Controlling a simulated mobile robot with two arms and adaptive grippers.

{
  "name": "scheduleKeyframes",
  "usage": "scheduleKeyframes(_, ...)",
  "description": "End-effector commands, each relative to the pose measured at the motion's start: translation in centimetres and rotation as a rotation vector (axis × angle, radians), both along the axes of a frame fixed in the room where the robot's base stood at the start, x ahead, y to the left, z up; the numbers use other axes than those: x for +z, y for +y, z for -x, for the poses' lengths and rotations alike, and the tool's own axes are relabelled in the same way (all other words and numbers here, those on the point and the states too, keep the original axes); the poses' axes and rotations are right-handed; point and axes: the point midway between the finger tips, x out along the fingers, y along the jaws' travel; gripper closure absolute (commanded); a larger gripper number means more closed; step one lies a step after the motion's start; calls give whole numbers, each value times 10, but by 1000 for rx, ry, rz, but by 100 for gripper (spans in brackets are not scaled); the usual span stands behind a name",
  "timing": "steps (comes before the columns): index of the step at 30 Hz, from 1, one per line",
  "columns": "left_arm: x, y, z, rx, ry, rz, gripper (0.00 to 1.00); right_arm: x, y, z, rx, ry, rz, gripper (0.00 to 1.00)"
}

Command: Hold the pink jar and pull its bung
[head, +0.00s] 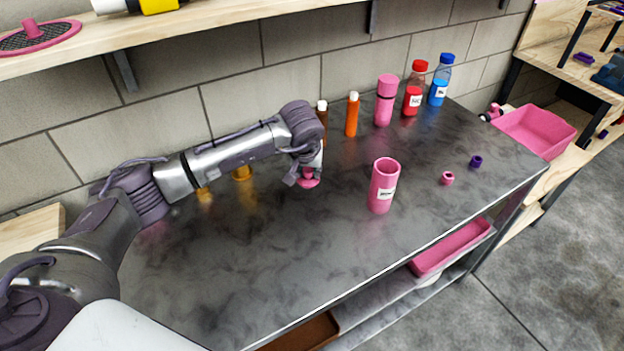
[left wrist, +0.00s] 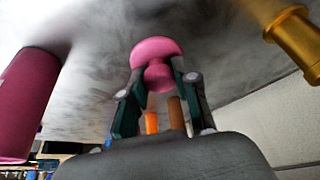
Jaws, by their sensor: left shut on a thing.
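The pink jar (head: 384,186) stands upright on the dark metal bench, with an open top and a white label. A pink cylinder, apparently this jar, shows in the left wrist view (left wrist: 26,98). My left gripper (head: 307,172) is left of the jar and apart from it. It is shut on a pink bung (head: 309,181) with a round head, clearly seen between the fingers in the left wrist view (left wrist: 156,54). The bung is close to the bench top; I cannot tell if it touches. My right gripper is not in view.
Along the wall stand an orange bottle (head: 352,114), a capped pink bottle (head: 386,100), a red bottle (head: 414,88) and a blue bottle (head: 441,80). A small pink ring (head: 447,178) and a purple one (head: 476,161) lie right. The bench's front middle is clear.

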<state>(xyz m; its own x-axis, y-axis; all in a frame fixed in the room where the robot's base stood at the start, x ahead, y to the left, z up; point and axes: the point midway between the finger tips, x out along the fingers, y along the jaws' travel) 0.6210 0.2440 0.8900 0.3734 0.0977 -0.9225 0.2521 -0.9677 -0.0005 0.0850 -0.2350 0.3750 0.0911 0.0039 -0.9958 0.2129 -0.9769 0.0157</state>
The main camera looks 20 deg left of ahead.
Motion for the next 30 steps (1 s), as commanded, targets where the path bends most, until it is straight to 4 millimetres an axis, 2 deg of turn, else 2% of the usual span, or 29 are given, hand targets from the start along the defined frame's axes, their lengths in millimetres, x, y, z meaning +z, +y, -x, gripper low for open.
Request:
scheduleKeyframes(5, -13, 0, 0, 1, 2, 2, 100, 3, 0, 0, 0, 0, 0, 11)
scheduleKeyframes(12, -42, -1, 0, 1, 0, 1, 100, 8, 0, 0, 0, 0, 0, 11)
scheduleKeyframes(23, -48, 0, 0, 0, -3, 0, 100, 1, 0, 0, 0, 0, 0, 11)
scheduleKeyframes(24, -46, 0, 0, 0, -2, 0, 63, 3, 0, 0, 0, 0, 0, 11)
scheduleKeyframes(27, -46, 0, 0, 0, -2, 0, 47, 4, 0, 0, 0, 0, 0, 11)
scheduleKeyframes(30, -46, 0, 0, 0, -1, 1, 45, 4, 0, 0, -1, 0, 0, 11)
